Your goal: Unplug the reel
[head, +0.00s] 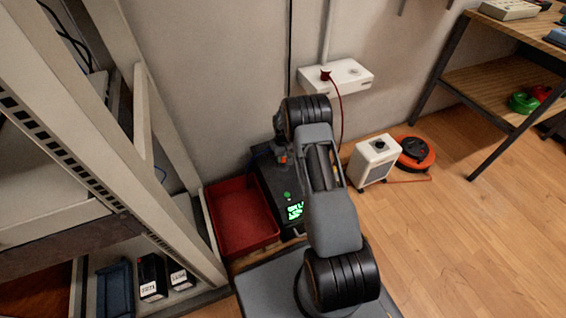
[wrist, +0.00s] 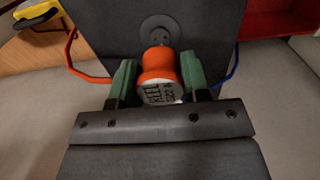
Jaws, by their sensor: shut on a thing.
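In the wrist view an orange plug (wrist: 158,68) with a white end cap, lettered "REEL" as far as I can read, sits between the green fingers of my gripper (wrist: 158,76). The gripper is shut on it. A round grey socket (wrist: 158,27) shows on a dark panel just beyond the plug. I cannot tell whether the plug still sits in a socket. In the head view the orange reel (head: 415,153) lies on the floor at the right. The black unit (head: 277,193) with a green display stands behind my arm, which hides much of the gripper.
A red tray (head: 240,217) stands left of the black unit. A white box (head: 373,161) with a knob stands between the unit and the reel. A wall outlet (head: 337,77) holds a red plug. A blue cable (wrist: 232,70) runs beside the gripper. Floor at the right is clear.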

